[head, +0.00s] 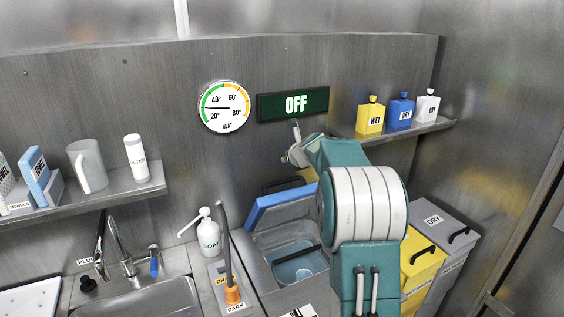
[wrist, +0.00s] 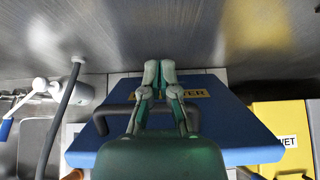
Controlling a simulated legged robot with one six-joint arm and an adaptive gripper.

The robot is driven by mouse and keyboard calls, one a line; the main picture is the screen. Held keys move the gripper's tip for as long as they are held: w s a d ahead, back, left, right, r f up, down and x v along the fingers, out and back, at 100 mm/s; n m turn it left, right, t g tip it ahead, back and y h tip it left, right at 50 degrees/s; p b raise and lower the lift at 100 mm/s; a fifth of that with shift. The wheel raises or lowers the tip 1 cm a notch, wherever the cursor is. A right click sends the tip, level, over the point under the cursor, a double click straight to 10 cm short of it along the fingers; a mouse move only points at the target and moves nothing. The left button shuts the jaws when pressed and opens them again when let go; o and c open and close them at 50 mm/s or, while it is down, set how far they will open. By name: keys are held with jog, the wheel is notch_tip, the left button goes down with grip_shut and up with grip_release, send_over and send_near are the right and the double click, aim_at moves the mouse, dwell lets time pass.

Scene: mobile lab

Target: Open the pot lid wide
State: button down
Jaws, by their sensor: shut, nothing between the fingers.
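The pot (head: 262,248) is a grey bin on the counter, with bluish water (head: 300,268) and a dark bar inside its opening. Its blue lid (head: 282,203) is raised and tilted behind the opening; my arm hides its right side. In the wrist view the lid (wrist: 235,125) spreads under my gripper, with a dark handle at its left and a yellow label partly covered by the fingers. My gripper (wrist: 160,73) is shut and empty, its fingertips towards the back wall. Contact with the lid cannot be told. In the head view the gripper shows near the wall, above the lid.
A soap bottle (head: 208,234) and an orange-based hose (head: 233,293) stand left of the pot, beside the sink (head: 140,298). Yellow (head: 420,268) and grey (head: 440,232) bins stand at right. The shelf (head: 405,133) with small bottles is close to my arm. The wall sign reads OFF.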

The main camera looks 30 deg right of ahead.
jog(key=v, duration=0.7)
jog(key=s+f+g, duration=0.1)
jog(key=s+f, duration=0.2)
jog(key=s, duration=0.6)
jog(key=s+f+g, duration=0.1)
jog(key=s+f, duration=0.3)
jog(key=s, duration=0.4)
send_near(307, 199)
jog(key=shift+w+a+f, duration=1.3)
jog(key=shift+a+f, duration=0.05)
jog(key=shift+a, duration=0.05)
jog(key=w+r, duration=0.6)
jog(key=w, duration=0.5)
jog(key=shift+w+d, duration=0.3)
jog(key=shift+d, duration=0.05)
